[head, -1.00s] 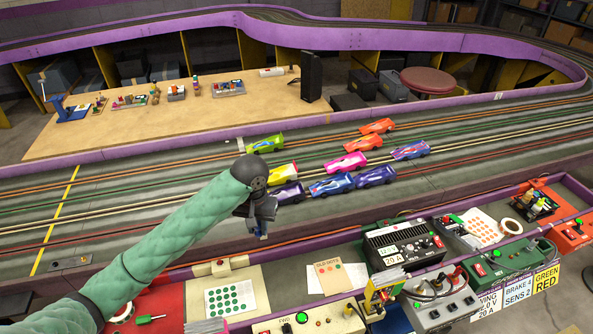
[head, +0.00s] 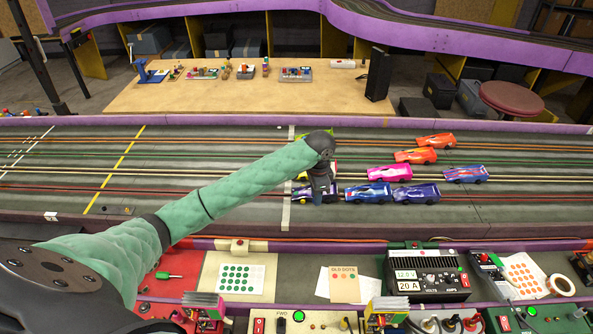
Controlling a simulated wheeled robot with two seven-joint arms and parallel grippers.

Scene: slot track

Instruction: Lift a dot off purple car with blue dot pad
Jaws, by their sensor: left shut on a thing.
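My left gripper (head: 320,194) points down over the near lanes of the slot track, in front of the left end of the group of cars. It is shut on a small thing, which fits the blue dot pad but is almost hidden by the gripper. A purple car (head: 302,193) stands right behind and beside the fingers, partly covered. I cannot tell whether the pad touches it, and no dot can be made out on it. Another dark purple car (head: 416,194) stands further right, beyond a blue car (head: 369,194). My right gripper is not in view.
A pink car (head: 390,173), orange cars (head: 416,156) and a blue-red car (head: 466,174) stand to the right. The track (head: 220,160) left of the gripper is clear. In front are a green-dot sheet (head: 240,278), an "OLD DOTS" card (head: 344,284) and a power supply (head: 428,272).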

